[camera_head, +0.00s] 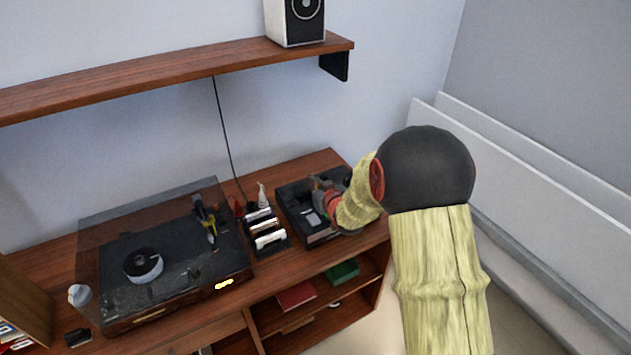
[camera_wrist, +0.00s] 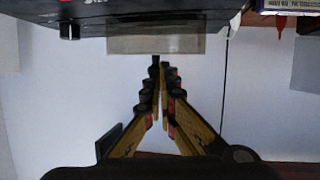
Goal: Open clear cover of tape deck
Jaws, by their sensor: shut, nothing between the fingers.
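The tape deck (camera_head: 293,194) is a dark box at the right end of the wooden cabinet, partly hidden by my arm. In the wrist view the deck (camera_wrist: 40,27) runs along the top edge, with a round knob. A pale, see-through rectangular panel (camera_wrist: 155,40), seemingly the clear cover, hangs from its edge in that view. My gripper (camera_wrist: 158,62) is shut and empty, its tips just below the panel's edge in the picture; I cannot tell whether they touch it. In the head view my gripper (camera_head: 320,192) is over the deck, its tips hard to make out.
A turntable (camera_head: 120,260) under a tinted lid stands left on the cabinet (camera_head: 180,327). A small rack (camera_head: 272,247) of cases stands close left of the deck. A wall shelf (camera_head: 160,78) with a speaker (camera_head: 294,22) hangs above. Red and green boxes lie below.

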